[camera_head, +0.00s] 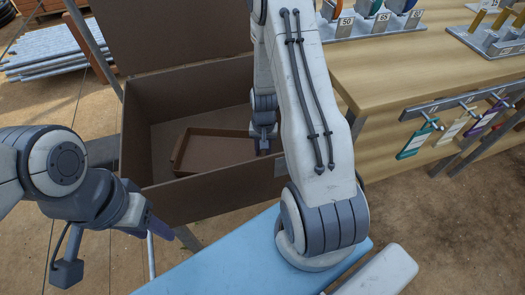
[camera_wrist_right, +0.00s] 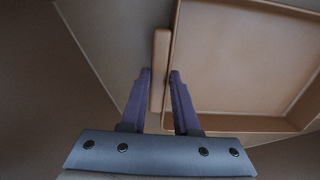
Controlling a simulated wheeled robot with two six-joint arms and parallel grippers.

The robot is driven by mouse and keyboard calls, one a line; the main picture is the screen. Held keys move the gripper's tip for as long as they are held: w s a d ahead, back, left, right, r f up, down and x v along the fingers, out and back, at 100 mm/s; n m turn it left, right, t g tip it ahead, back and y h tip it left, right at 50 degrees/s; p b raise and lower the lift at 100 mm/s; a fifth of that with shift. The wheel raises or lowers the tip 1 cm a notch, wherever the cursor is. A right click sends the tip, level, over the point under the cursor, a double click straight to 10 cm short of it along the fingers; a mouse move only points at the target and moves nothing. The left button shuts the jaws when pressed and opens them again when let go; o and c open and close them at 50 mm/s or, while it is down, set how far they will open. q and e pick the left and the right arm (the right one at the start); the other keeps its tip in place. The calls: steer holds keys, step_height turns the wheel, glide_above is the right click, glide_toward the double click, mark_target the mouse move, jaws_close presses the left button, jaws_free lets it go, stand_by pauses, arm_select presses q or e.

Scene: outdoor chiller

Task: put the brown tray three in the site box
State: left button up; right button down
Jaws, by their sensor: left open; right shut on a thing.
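The brown tray (camera_head: 213,153) is inside the open brown site box (camera_head: 215,200), in the head view. It lies slightly askew, and I cannot tell whether it rests on the box floor. My right gripper (camera_head: 264,146) reaches down into the box at the tray's right end. In the right wrist view my right gripper (camera_wrist_right: 161,74) is shut on the edge of the tray (camera_wrist_right: 240,60), with a finger on each side of its bar-like handle and wall. My arm hides part of the tray and box in the head view. My left gripper (camera_head: 160,228) is open and empty, outside the box at its front left.
The box's lid (camera_head: 170,30) stands raised at the back. A wooden bench (camera_head: 420,65) with racks and hanging tags (camera_head: 415,143) is on the right. A light blue surface (camera_head: 215,270) lies in front. Stacked pipes (camera_head: 50,52) lie at the far left.

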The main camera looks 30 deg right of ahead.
steer(key=c, duration=0.6)
jaws_free()
steer(key=shift+c, duration=0.2)
step_height(320, 180, up, 12)
steer(key=p, duration=0.2)
steer(key=shift+p, duration=0.35)
